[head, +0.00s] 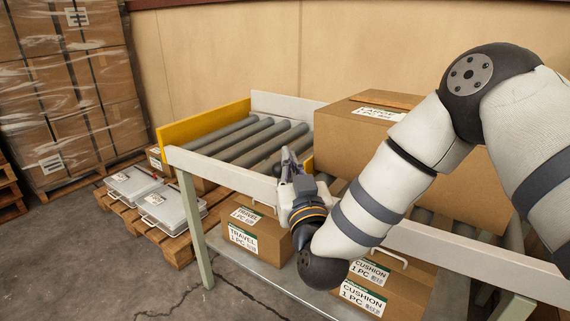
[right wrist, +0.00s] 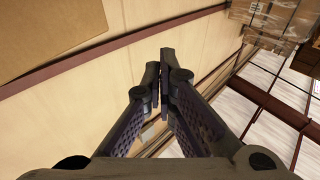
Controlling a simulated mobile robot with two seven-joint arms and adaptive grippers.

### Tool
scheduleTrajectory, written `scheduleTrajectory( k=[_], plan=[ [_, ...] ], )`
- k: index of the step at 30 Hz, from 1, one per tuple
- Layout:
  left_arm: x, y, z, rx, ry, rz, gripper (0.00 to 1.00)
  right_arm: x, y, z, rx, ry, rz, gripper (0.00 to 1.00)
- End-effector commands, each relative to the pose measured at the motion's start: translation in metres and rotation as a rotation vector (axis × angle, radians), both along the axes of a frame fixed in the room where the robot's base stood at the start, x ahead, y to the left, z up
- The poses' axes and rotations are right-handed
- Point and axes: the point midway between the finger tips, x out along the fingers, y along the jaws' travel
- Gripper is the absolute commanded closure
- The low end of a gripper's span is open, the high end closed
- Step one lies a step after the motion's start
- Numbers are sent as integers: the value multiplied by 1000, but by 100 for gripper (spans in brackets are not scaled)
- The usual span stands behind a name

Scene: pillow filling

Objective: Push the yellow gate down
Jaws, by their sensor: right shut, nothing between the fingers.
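In the head view a yellow board (head: 205,122) stands upright across the left end of the roller conveyor (head: 250,138). A second, small yellow piece (head: 308,165) shows farther right on the conveyor, just beside my right gripper and near the large box; most of it is hidden. My right gripper (head: 290,156) is shut and empty, pointing up at the conveyor's near rail. I cannot tell whether it touches the yellow piece. In the right wrist view its fingertips (right wrist: 160,75) are together with nothing between them. My left gripper is not in view.
A large cardboard box (head: 345,138) sits on the conveyor at the right. The white near rail (head: 220,172) runs along the front. Smaller boxes (head: 255,235) lie on the shelf below. Silver cases (head: 170,208) rest on a pallet at left. The left rollers are clear.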

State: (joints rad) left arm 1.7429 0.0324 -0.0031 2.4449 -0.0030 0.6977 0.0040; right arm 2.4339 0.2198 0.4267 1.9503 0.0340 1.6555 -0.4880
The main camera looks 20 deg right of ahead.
Motion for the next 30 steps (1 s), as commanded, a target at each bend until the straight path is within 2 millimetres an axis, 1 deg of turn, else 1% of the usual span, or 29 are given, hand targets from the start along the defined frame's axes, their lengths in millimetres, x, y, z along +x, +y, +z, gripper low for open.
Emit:
scheduleTrajectory(
  k=[1, 5, 6, 9, 12, 15, 26, 29, 30],
  plan=[
    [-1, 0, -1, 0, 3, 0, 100, 10, -2, 1, 1, -2, -2, 100],
    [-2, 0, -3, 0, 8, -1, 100, 37, -5, 5, 0, -1, -2, 100],
    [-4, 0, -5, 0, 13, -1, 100, 40, -5, -5, 0, 5, -1, 100],
    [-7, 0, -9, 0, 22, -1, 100, 46, -6, -20, 0, 6, 0, 100],
    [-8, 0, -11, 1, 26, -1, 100, 50, -6, -28, 0, 4, 0, 100],
    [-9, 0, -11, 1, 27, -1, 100, 51, -7, -31, 0, 3, 0, 100],
    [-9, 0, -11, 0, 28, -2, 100, 52, -6, -33, 0, 2, 0, 100],
    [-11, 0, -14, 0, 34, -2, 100, 52, -6, -43, 0, 4, 0, 100],
    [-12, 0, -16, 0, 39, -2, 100, 52, -6, -50, -2, 5, 1, 100]
  ],
)
